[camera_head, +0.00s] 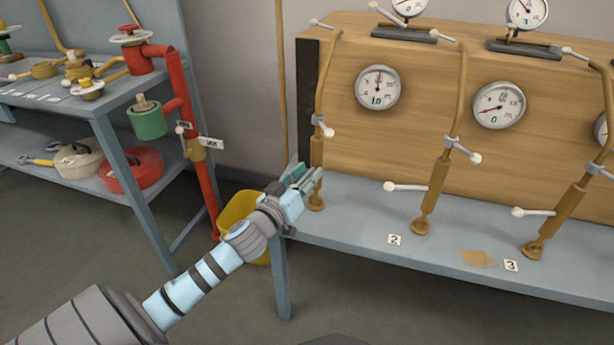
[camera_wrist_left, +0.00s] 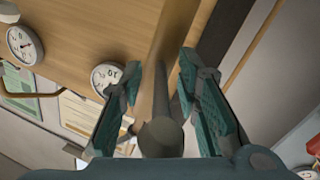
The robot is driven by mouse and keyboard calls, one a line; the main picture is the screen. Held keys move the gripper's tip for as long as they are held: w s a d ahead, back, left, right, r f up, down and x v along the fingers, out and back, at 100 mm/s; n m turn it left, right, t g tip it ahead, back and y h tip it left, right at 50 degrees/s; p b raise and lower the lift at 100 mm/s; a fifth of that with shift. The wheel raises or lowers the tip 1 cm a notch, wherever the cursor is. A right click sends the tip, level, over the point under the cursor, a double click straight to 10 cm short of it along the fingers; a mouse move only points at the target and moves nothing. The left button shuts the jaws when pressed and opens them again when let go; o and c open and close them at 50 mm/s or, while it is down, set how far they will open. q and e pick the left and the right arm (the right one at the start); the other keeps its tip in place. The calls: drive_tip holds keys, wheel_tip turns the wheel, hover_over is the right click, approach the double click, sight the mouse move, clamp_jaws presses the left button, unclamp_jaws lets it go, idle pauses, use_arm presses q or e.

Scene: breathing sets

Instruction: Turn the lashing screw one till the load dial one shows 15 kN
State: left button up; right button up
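Lashing screw one (camera_head: 316,170) is the leftmost tan rod at the bench's left end, upright, with its lower part partly hidden by my gripper. Load dial one (camera_head: 378,88) is the round white gauge to its right; its needle points about straight up, and "10" shows at the bottom. I cannot read the exact value. My left gripper (camera_head: 302,180) is at the lower part of the screw. In the left wrist view its teal-padded fingers (camera_wrist_left: 160,100) stand apart, on either side of a thin bar with a round dark end (camera_wrist_left: 160,138); gaps show beside it. My right gripper is out of view.
Lashing screws two (camera_head: 432,190) and three (camera_head: 560,215) stand to the right with white-knobbed handles. A second dial (camera_head: 498,105) reads near 0. A yellow bin (camera_head: 240,213) and a red pipe (camera_head: 195,150) are left of the bench.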

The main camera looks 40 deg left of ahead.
use_arm(q)
clamp_jaws()
idle(0.3)
drive_tip(key=shift+d+n+y, duration=0.2)
drive_tip(key=shift+n+y, duration=0.2)
drive_tip(key=shift+y, duration=0.1)
drive_tip(key=n+g+y+b, duration=0.1)
drive_tip(key=y, duration=0.1)
drive_tip(key=d+n+y, duration=0.1)
drive_tip(key=n+y, duration=0.1)
drive_tip(key=n+g+y+b, duration=0.1)
drive_tip(key=y, duration=0.1)
drive_tip(key=shift+w+d+g+b, duration=0.25)
drive_tip(key=shift+w+g+b, duration=0.05)
drive_tip(key=shift+w+b, duration=0.05)
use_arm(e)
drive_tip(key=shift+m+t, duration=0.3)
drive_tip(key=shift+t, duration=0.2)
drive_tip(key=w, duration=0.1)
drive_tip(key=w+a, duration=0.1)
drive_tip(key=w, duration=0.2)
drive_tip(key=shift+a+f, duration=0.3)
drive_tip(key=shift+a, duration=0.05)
